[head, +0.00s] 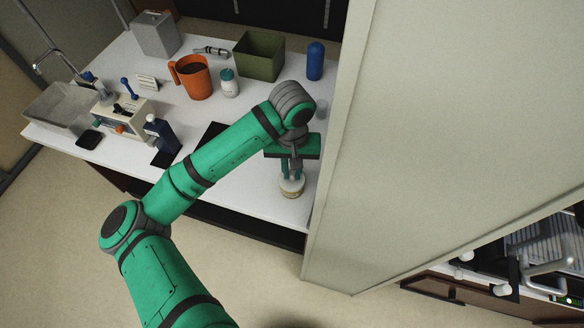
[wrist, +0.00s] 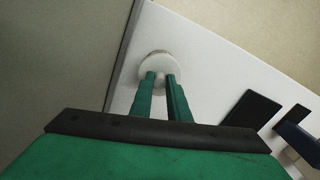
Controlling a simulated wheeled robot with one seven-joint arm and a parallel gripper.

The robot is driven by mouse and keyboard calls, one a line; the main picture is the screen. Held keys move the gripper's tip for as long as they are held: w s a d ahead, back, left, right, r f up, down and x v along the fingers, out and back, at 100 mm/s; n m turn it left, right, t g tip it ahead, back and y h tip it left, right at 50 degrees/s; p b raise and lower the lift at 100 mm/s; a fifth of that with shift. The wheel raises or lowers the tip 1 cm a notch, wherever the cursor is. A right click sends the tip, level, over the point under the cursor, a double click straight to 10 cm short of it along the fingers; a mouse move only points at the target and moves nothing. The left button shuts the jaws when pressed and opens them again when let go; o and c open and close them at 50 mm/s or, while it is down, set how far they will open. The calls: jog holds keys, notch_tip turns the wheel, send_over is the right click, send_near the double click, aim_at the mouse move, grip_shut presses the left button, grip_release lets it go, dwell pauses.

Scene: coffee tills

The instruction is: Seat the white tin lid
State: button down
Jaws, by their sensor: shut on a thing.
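The round white tin lid (head: 291,186) is near the front right of the white counter. In the wrist view the lid (wrist: 157,66) lies at my fingertips. My gripper (head: 290,176) points down and is shut on the top of the lid. It also shows in the wrist view (wrist: 161,77). A tan, round body, probably the tin (head: 291,194), shows directly under the lid. The lid hides most of it in the wrist view. I cannot tell whether the lid is touching or fully down on it.
A tall pale wall panel (head: 400,150) stands close on the right. An orange jug (head: 194,80), a white jar with a teal cap (head: 229,84), a green bin (head: 259,57) and a blue cylinder (head: 315,62) stand further back. A dark bottle (head: 160,134) stands left of my arm.

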jog(key=shift+f, duration=0.35)
jog(key=c, duration=1.6)
grip_release()
jog(key=shift+r, duration=0.1)
notch_tip(320, 180, up, 11)
jog(key=shift+w+f, duration=0.1)
jog(key=shift+f, duration=0.1)
